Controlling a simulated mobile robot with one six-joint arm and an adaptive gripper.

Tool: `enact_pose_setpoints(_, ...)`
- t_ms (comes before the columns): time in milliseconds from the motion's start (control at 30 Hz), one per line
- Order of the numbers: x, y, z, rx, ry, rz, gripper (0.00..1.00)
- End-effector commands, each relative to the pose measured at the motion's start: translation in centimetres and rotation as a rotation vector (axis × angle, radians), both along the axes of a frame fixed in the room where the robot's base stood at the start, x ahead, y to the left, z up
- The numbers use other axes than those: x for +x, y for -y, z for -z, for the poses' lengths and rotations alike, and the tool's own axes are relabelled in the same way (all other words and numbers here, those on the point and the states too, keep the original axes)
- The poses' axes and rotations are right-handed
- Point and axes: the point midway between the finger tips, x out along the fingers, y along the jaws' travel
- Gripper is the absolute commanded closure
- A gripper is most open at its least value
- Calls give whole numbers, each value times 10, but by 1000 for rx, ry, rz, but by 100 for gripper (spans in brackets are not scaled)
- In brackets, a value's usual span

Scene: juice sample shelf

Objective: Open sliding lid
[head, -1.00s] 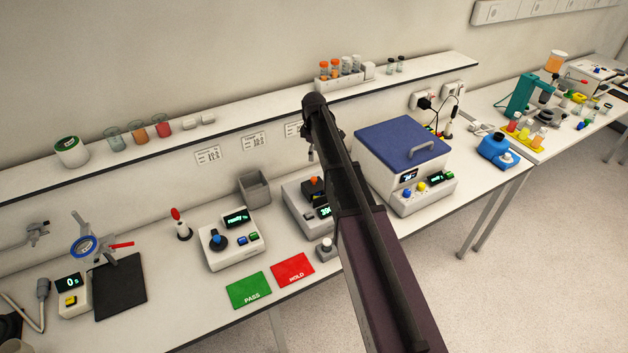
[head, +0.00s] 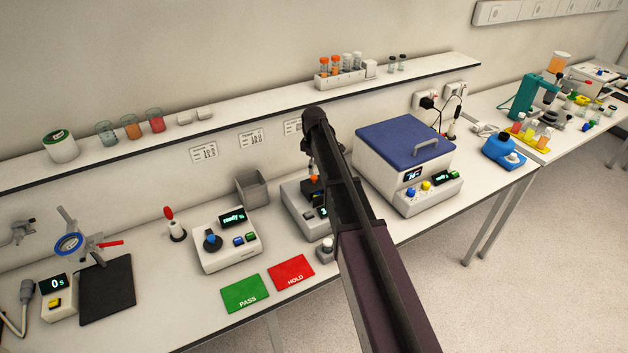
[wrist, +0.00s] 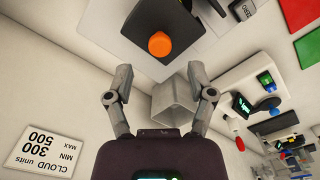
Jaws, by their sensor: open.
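A dark lid with an orange knob (wrist: 160,44) sits on a light grey instrument in the wrist view. In the head view the orange knob (head: 314,179) and the grey instrument (head: 296,207) show beside my arm, which covers part of the instrument and its display. My gripper (wrist: 160,73) is open, its two fingers apart with nothing between them. The knob appears just beyond the fingertips in the wrist view, apart from them. In the head view my gripper is mostly hidden by my arm.
A grey bin (head: 252,188) stands left of the instrument, and a blue-lidded box (head: 405,145) stands right. Green PASS (head: 245,293) and red HOLD (head: 291,273) cards lie in front. A shelf (head: 240,115) runs along the wall behind.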

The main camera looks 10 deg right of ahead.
Motion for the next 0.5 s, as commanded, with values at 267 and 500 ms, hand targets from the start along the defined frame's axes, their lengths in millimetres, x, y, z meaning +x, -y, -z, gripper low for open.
enact_pose_setpoints(267, 0, 0, 25, 0, 0, 0, 30)
enact_pose_setpoints(500, 0, 0, 39, 0, 0, 0, 30)
